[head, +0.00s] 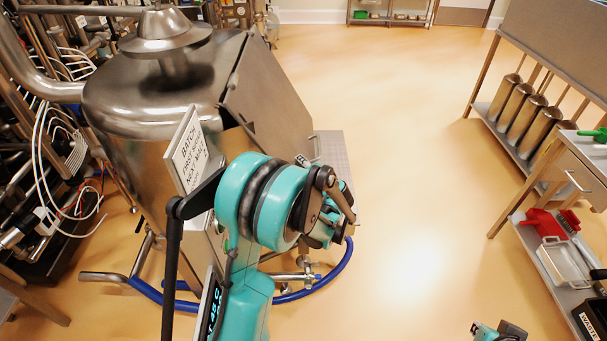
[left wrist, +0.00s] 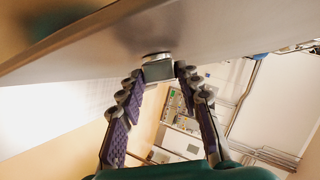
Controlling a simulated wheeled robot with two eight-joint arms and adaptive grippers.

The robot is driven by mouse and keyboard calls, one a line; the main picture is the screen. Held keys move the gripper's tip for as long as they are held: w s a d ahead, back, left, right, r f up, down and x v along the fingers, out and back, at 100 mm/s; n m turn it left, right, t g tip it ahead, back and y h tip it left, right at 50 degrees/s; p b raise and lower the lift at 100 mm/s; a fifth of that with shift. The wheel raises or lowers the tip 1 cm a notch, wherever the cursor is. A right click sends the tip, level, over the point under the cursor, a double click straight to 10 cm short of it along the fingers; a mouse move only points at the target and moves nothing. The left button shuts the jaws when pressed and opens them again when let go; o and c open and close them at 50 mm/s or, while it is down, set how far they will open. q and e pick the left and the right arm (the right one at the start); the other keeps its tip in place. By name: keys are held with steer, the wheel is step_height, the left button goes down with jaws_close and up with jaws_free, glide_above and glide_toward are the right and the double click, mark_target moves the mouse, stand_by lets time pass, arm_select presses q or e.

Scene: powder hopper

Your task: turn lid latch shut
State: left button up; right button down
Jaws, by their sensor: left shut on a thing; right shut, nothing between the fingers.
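The steel powder hopper (head: 150,95) stands at the left in the head view, with a flat slanted steel panel (head: 262,95) on its right side. My left arm is in front of it, and its fingertips are hidden there. In the left wrist view, my left gripper (left wrist: 160,72) has its dark padded fingers closed on either side of a small silver block, apparently the latch (left wrist: 158,73). This block sits under the edge of a broad steel surface (left wrist: 200,30). Its turn angle is hard to judge. My right gripper (head: 503,331) is shut and empty, partly cut off by the bottom edge.
A white sign (head: 187,150) stands on the hopper's front. A blue hose (head: 325,280) curves around its base. At the right are a steel bench with several metal canisters (head: 525,110) and a cart with a red scoop (head: 545,223). The floor between is clear.

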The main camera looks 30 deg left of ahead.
arm_select(q)
steer(key=shift+d+f+n+y+b, duration=0.1)
steer(key=shift+f+n+y+b, duration=0.2)
steer(key=shift+n+y+b, duration=0.95)
steer(key=shift+m+t, duration=0.3)
steer(key=shift+m, duration=0.05)
steer(key=o, duration=1.2)
steer(key=shift+c, duration=0.2)
steer(key=v, duration=1.2)
steer(key=shift+r, duration=0.2)
